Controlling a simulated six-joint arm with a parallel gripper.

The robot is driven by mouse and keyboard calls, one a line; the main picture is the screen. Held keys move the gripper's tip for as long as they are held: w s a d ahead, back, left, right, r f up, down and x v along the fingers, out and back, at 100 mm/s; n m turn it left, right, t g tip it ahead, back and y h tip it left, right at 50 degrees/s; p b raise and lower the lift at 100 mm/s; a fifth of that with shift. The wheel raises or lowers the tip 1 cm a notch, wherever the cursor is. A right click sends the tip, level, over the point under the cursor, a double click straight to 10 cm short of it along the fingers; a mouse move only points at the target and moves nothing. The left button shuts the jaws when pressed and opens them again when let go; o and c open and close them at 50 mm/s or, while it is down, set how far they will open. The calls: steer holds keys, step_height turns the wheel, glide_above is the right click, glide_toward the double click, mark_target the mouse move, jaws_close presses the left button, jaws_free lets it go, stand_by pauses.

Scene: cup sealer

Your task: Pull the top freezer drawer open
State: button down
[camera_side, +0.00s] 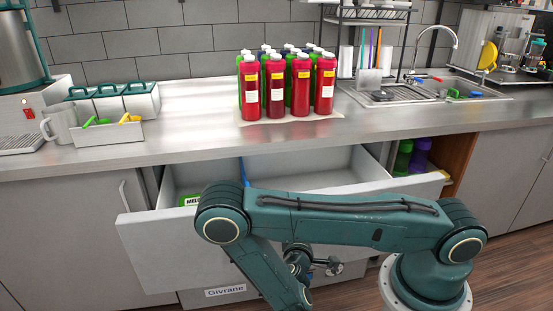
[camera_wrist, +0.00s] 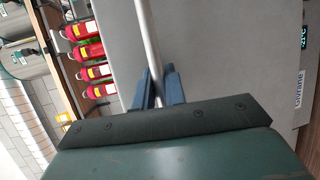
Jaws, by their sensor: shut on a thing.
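The top freezer drawer (camera_side: 150,238) stands pulled out from under the counter in the side view, with its pale inside showing. A green box with a white label (camera_side: 190,200) lies in its left part, beside a blue divider (camera_side: 244,172). In the wrist view, a long metal bar handle (camera_wrist: 147,35) runs across the grey drawer front (camera_wrist: 220,50). My gripper (camera_wrist: 158,85) is shut on this handle, with blue fingers on either side of it. In the side view my arm crosses in front of the drawer and hides the handle and fingertips.
Red bottles (camera_side: 300,88) stand in rows on the counter (camera_side: 200,130) above the drawer. A container set with scoops (camera_side: 107,132) is at the left, and a sink (camera_side: 455,90) at the right. Below the drawer is a panel labelled Givrane (camera_side: 225,291).

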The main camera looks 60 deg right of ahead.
steer(key=c, duration=1.5)
jaws_free()
steer(key=shift+o, duration=0.2)
steer(key=shift+a, duration=0.15)
steer(key=v, duration=1.3)
steer(key=shift+a, duration=0.2)
steer(key=shift+s+r, duration=0.1)
steer(key=shift+r, duration=0.15)
